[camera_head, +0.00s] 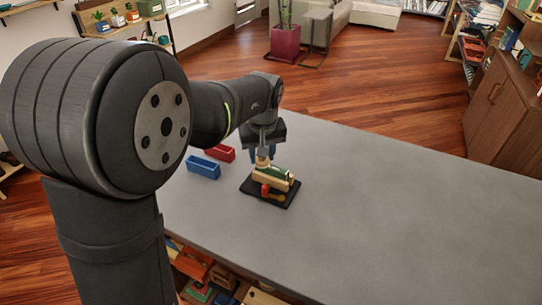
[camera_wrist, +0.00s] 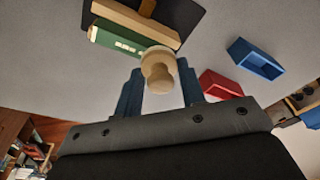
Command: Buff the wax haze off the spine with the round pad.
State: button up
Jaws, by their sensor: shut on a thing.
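My gripper (camera_wrist: 158,82) is shut on a pale wooden round piece with a knob-like handle, the round pad (camera_wrist: 158,70). The pad's working face is hard to make out. A green book (camera_wrist: 115,38) lies between pale wooden blocks (camera_wrist: 137,20), and it also shows in the head view (camera_head: 280,172). In the wrist view the pad overlaps the right end of the green spine; I cannot tell whether they touch. In the head view my gripper (camera_head: 262,155) is just above and behind the book. Haze on the spine is too small to see.
The book and blocks stand on a black board (camera_head: 287,202) on the grey table (camera_head: 400,200). A small red and tan item sits at the board's front. An open blue bin (camera_head: 204,168) and red bin (camera_head: 220,153) stand to the left. The table's right side is clear.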

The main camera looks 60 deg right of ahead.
jog(key=shift+w, duration=1.15)
notch_tip(320, 180, up, 8)
jog(key=shift+r, duration=0.1)
jog(key=w+a+f+n, duration=0.2)
jog(key=w+a+f, duration=0.2)
jog(key=w+a, duration=0.3)
jog(key=w+a+f+n, duration=0.2)
jog(key=w+a+f, duration=0.2)
jog(key=w+a, duration=0.3)
jog(key=w+a+f+n, duration=0.2)
jog(key=w+a+f, duration=0.2)
jog(key=w, duration=1)
jog(key=shift+w+a+y, duration=0.2)
jog(key=shift+a, duration=0.6)
jog(key=shift+w+a+y, duration=0.2)
jog(key=shift+a, duration=0.6)
jog(key=w+a+f+n, duration=0.1)
jog(key=w+a+f, duration=0.1)
jog(key=a+f, duration=0.4)
jog(key=w+a+f+n, duration=0.1)
jog(key=a+f, duration=0.5)
jog(key=a, duration=1)
jog(key=w+a+f+n, duration=0.1)
jog(key=w+a+f, duration=0.3)
jog(key=a+f, duration=0.3)
jog(key=a, duration=0.4)
jog(key=shift+n+t+y, duration=0.3)
jog(key=shift+n, duration=0.1)
